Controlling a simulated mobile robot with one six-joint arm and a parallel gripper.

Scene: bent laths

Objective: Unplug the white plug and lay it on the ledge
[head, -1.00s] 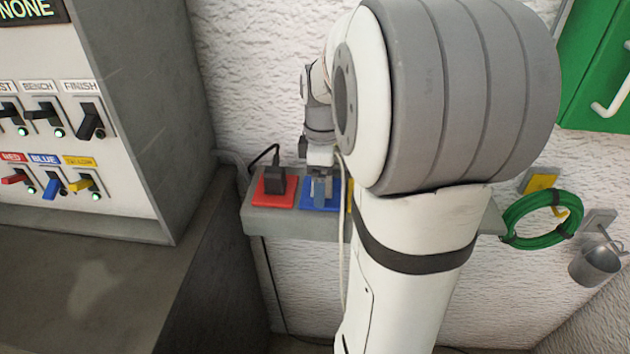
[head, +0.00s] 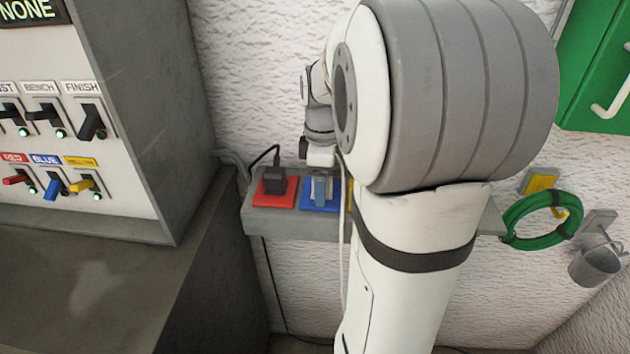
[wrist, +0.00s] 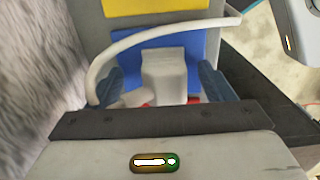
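The white plug (wrist: 164,75) sits on the blue plate (wrist: 205,50) in the wrist view, with its white cord (wrist: 165,27) arching over it. My gripper (wrist: 160,84) is open, with one blue finger on each side of the plug and gaps between. In the head view my gripper (head: 320,190) is down at the blue plate (head: 308,204), and I cannot make out the plug there. The grey ledge (head: 290,225) carries the plates; my arm hides much of its right part.
A black plug (head: 273,181) with a black cord stands on the red plate (head: 264,199), just left of my gripper. A yellow plate (wrist: 150,6) lies on the other side. A switch panel (head: 60,130) is at left; a green hose coil (head: 540,218) hangs at right.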

